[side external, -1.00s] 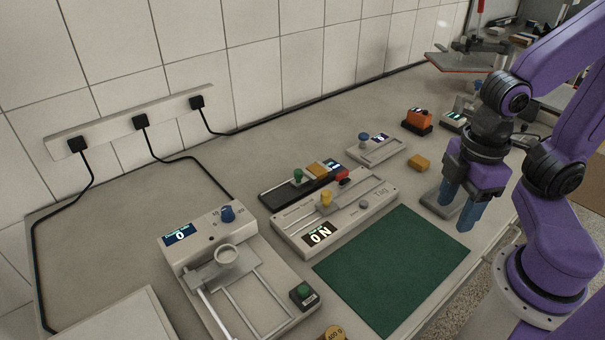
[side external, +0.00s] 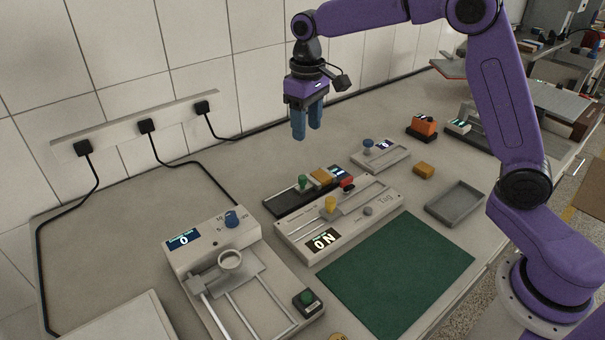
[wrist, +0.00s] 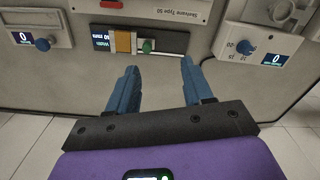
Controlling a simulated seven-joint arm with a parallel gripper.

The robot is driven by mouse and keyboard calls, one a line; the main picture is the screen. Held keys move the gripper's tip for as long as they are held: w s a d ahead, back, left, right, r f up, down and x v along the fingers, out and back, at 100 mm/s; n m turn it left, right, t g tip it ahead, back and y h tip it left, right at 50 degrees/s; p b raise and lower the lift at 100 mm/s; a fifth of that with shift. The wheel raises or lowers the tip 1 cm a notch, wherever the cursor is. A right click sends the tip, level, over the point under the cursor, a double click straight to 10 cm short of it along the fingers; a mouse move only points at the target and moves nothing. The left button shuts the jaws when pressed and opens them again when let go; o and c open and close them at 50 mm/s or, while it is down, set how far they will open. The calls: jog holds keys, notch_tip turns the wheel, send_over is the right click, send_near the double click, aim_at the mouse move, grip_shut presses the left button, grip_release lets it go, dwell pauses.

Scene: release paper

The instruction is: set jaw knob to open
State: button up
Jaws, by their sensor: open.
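I cannot read which knob is the jaw knob. A blue knob (side external: 232,219) sits on the left grey device beside a display reading 0; it also shows in the wrist view (wrist: 245,47) with dial numbers around it. Another blue knob (side external: 368,143) stands on a small grey device at the back, also in the wrist view (wrist: 43,44). A yellow knob (side external: 330,203) is on the middle device, whose display reads ON. A green knob (side external: 303,182) is on the black strip. My gripper (side external: 307,132) is open and empty, high above the bench behind these devices, touching nothing.
A green mat (side external: 395,270) lies in front of the middle device. A green button (side external: 306,298) stands at the front.

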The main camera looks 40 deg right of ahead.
jog(key=m, duration=0.1)
send_over(303, 177)
jog(key=f, duration=0.1)
notch_tip(303, 177, down, 17)
jog(key=shift+f, duration=0.15)
dwell(0.3)
